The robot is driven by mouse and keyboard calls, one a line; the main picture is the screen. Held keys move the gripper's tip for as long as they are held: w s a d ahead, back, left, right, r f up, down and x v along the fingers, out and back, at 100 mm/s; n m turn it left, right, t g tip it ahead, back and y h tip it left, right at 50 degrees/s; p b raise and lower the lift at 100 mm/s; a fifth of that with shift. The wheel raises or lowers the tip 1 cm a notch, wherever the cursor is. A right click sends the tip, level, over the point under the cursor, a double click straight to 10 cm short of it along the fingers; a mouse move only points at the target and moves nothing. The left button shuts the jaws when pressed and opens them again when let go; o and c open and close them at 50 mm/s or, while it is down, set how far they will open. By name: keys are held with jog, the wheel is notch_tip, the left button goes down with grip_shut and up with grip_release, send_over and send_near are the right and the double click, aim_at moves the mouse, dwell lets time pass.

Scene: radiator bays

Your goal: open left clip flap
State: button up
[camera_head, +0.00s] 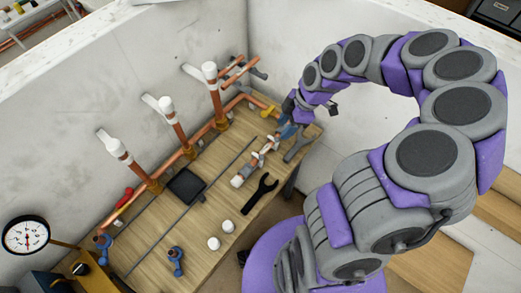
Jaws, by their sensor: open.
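Three upright copper pipes stand along the wall, each with a white clip at its top. The left clip (117,148) has a flat white flap (105,135) that sticks out up and to the left; I cannot tell how far it is open. The middle clip (165,104) and right clip (209,71) have similar flaps. My gripper (289,119) is at the far right end of the bench, well away from the left clip. It is small in view, with its jaws open and partly lost against blue and grey parts; I see nothing held.
The wooden bench (215,245) carries a black wrench (260,193), a grey wrench (297,148), two white caps (221,235), a black square pad (186,186), blue-handled valves (176,258) and a long thin rod (190,207). A gauge (25,236) stands at the lower left.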

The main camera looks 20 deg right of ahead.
aim_at(262, 156)
jog(key=b+x, duration=0.1)
jog(key=x, duration=1.6)
jog(key=shift+a+f+b, duration=0.1)
jog(key=shift+f+b, duration=0.1)
jog(key=shift+b, duration=0.2)
grip_shut()
